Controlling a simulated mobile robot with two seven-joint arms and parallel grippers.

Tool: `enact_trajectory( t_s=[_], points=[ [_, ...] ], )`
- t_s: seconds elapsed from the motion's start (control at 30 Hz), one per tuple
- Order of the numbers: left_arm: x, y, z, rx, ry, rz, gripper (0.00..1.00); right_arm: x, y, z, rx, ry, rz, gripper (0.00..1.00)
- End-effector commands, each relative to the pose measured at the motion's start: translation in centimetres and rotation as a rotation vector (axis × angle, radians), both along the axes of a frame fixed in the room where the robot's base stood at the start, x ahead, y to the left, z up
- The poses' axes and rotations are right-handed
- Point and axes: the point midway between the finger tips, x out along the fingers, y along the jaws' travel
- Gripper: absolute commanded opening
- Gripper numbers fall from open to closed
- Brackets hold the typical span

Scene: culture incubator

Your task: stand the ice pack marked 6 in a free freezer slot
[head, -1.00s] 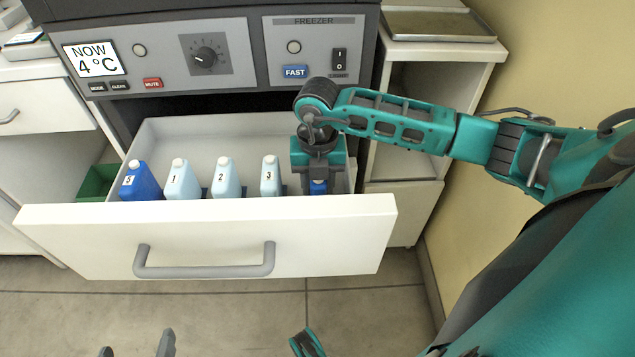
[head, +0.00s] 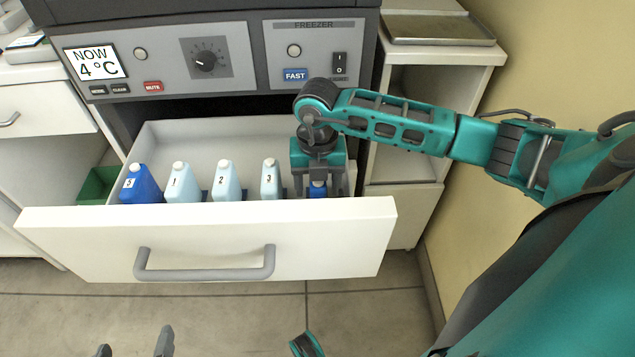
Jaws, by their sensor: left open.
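My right gripper (head: 318,188) reaches down into the open freezer drawer at its right end. Its fingers stand on both sides of a blue ice pack (head: 318,190). Only a small top part of this pack shows; its number is hidden. Whether the fingers still touch it is hard to tell. To the left, a row stands upright in the drawer: a dark blue pack marked 5 (head: 140,186) and pale blue packs marked 1 (head: 181,186), 2 (head: 226,184) and 3 (head: 270,183). My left gripper (head: 134,347) is open and empty at the bottom edge, in front of the drawer.
The drawer (head: 205,232) is pulled out, with a grey handle (head: 205,273) on its front. The freezer panel (head: 313,50) is above it. A green bin (head: 97,184) is at the left. An open shelf (head: 440,55) with a metal tray stands right, near the wall.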

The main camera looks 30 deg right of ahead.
Motion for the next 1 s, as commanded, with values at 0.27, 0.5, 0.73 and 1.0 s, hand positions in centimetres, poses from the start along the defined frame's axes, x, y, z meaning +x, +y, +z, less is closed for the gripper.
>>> enact_trajectory(
  t_s=[0.27,0.5,0.73,1.0],
  points=[
    [-0.2,0.4,1.1,0.011,0.004,0.0,1.0,0.2,-0.1,6.1,0.0,-0.007,0.0,0.64],
    [-0.4,0.5,1.9,0.015,0.009,-0.002,1.0,0.1,0.0,10.3,0.0,-0.004,0.0,0.64],
    [-0.4,0.5,2.0,0.015,0.01,-0.002,1.0,0.1,0.0,11.7,0.0,-0.001,-0.001,0.64],
    [-0.4,0.5,2.0,0.014,0.011,0.0,0.96,0.0,0.0,11.7,0.0,-0.001,-0.001,0.6]
  ],
)
